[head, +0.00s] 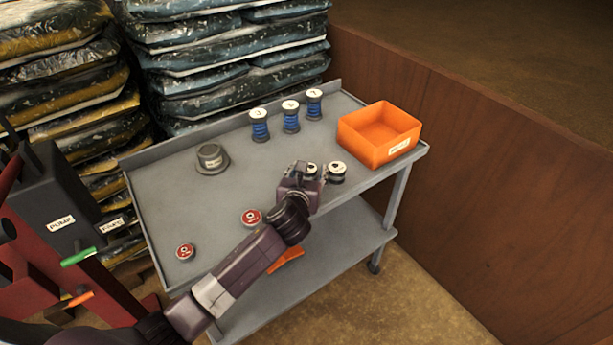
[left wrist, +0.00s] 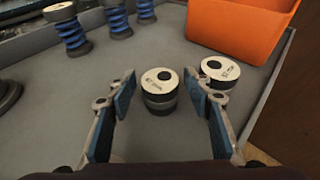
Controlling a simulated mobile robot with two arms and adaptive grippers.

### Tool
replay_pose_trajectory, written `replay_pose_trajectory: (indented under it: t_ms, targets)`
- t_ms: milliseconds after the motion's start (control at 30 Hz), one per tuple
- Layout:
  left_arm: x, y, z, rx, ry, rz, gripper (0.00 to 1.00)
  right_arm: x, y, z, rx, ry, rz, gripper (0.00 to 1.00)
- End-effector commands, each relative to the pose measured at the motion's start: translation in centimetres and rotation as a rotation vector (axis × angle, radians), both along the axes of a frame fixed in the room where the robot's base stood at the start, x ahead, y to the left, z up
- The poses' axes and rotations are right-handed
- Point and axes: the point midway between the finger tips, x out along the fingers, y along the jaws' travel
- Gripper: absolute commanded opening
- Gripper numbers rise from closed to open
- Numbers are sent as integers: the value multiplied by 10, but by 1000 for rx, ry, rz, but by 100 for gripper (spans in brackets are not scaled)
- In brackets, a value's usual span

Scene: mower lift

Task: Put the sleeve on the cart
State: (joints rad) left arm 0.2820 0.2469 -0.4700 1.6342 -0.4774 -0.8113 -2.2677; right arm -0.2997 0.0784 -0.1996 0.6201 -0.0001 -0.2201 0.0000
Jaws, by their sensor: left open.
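The grey cart (head: 165,195) fills the middle of the head view, with several small parts on its top. My left gripper (head: 308,172) is over its right part, pointing down, open and empty. In the left wrist view its fingers (left wrist: 160,88) stand apart on either side of a dark round part with a cream top (left wrist: 160,92); I cannot tell whether they touch it. A similar part (head: 336,173) stands just right of it, also in the left wrist view (left wrist: 219,72). A grey flanged cylinder (head: 211,158) stands at the back left. I cannot tell which part is the sleeve.
An orange bin (head: 380,134) stands at the cart's right end. Three blue coil parts (head: 290,118) line the back edge. Two red-topped discs (head: 185,251) lie near the front. Stacked bags (head: 230,60) stand behind, a wooden wall (head: 500,170) on the right.

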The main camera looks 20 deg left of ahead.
Motion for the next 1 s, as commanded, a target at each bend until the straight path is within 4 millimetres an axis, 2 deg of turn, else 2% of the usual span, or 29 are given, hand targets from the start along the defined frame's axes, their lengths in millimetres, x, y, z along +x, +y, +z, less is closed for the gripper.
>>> replay_pose_trajectory:
  t_ms: [167, 600, 800, 1000]
  targets:
    - [-19, -3, 6, 0, 1, -1, 47, 0, 0, 2, 0, 0, 0, 30]
    - [-92, -12, 33, 0, 1, -2, 47, 0, 0, 4, 0, 0, 0, 30]
    - [-108, -14, 39, 0, 0, -1, 47, -1, 0, 4, 0, 1, 0, 30]
    - [-111, -14, 40, 0, 1, 0, 47, -1, 0, 4, 0, 1, 1, 30]
